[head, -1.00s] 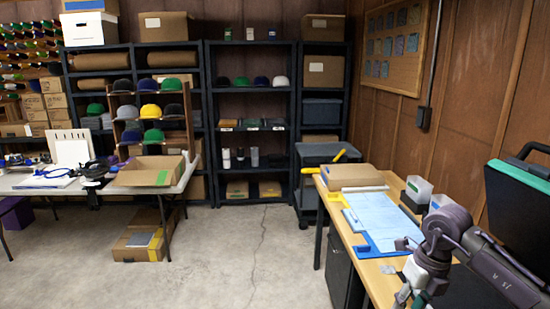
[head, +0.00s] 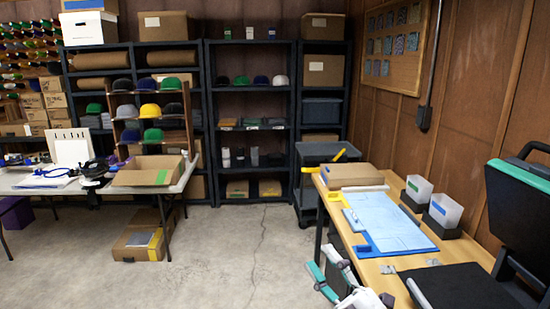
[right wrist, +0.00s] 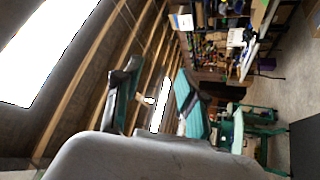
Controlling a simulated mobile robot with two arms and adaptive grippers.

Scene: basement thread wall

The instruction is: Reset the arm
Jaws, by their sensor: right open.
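My right gripper (head: 326,262) shows at the bottom of the head view, beside the front-left edge of the wooden table (head: 385,272). Its fingers with green pads are spread, and nothing is between them. In the right wrist view the two fingers of my right gripper (right wrist: 155,88) are also apart and empty, with the ceiling and shelves behind them. Most of the right arm is out of the head view. My left gripper is not in view.
The wooden table holds a blue mat (head: 388,222), a cardboard box (head: 348,176), grey bins (head: 445,210) and a black machine with a green edge (head: 520,212). A grey cart (head: 312,190) stands behind it. The concrete floor (head: 235,245) in the middle is clear.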

